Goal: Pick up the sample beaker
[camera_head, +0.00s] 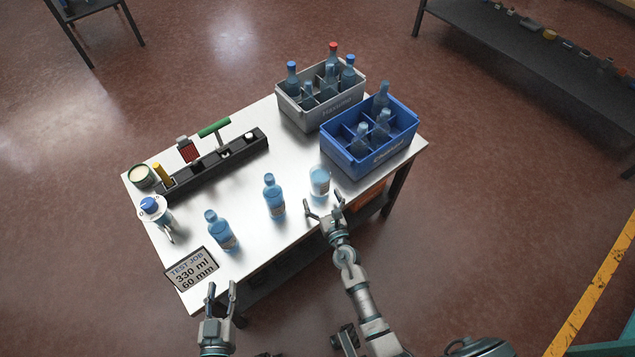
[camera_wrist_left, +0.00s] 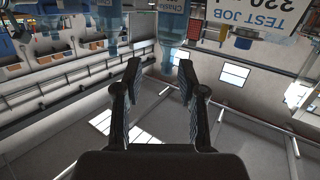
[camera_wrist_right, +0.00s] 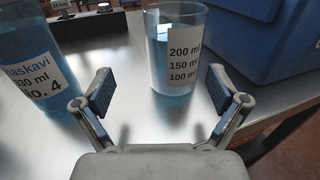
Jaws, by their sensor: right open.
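The sample beaker (camera_head: 319,181) is a clear cup with pale blue liquid and a white volume label, upright on the steel table near its front right edge. It also shows in the right wrist view (camera_wrist_right: 175,50), just beyond the fingertips and roughly between them. My right gripper (camera_head: 325,211) is open, empty and just in front of the beaker; its fingers also show in the right wrist view (camera_wrist_right: 158,92). My left gripper (camera_head: 222,292) is in front of the table near the sign, its fingers apart with nothing between them in the left wrist view (camera_wrist_left: 159,80).
Blue bottles (camera_head: 274,197) and (camera_head: 221,231) stand left of the beaker. A blue crate (camera_head: 388,166) is close on its right, with a grey crate (camera_head: 293,112) behind. A black tool rack (camera_head: 213,165) and a test job sign (camera_head: 191,268) are on the left.

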